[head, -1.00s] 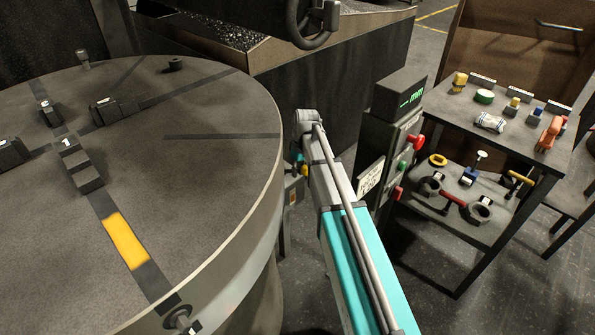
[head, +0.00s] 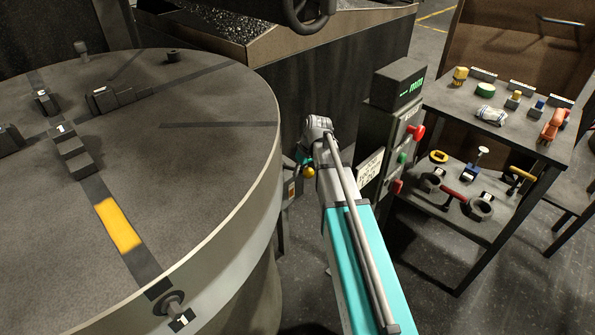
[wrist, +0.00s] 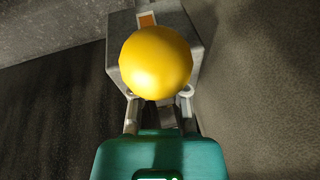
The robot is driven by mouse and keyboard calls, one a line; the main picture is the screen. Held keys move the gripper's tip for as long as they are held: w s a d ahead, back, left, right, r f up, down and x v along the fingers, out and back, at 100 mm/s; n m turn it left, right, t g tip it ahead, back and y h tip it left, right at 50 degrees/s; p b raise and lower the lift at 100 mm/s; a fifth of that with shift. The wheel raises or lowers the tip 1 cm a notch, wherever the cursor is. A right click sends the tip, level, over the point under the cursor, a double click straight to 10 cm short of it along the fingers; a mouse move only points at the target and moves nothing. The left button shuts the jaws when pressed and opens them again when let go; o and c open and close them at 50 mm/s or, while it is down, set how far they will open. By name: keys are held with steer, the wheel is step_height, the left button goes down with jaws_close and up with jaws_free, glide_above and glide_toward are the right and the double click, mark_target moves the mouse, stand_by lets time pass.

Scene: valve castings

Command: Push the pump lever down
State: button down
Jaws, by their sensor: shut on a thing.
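The pump lever's round yellow knob (wrist: 156,62) fills the middle of the wrist view, in front of a grey box (wrist: 183,32) with an orange label. My gripper (wrist: 160,97) has one finger on each side below the knob and is shut on the lever. The knob hides most of the lever and the contact itself. In the head view the knob (head: 309,172) shows small beside the end of my arm, between the round table and the control post. The grey box (head: 291,189) is just left of it, partly hidden.
The large round table (head: 200,180) with dark blocks stands close on the left. A control post (head: 398,85) with red and green buttons stands close on the right. A two-level bench (head: 470,222) with small parts is farther right. Dark machinery is behind.

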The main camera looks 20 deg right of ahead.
steer(key=shift+f, duration=0.1)
steer(key=c, duration=0.6)
jaws_free()
steer(key=c, duration=0.4)
steer(key=shift+r+p, duration=0.55)
steer(key=shift+p, duration=0.05)
jaws_close()
step_height(320, 180, up, 16)
steer(key=w+d+n+h+p, duration=0.1)
steer(key=p, duration=1.5)
steer(key=shift+d+f+g+h, duration=0.15)
steer(key=shift+d+g+h, duration=0.1)
steer(key=shift+g+h, duration=0.05)
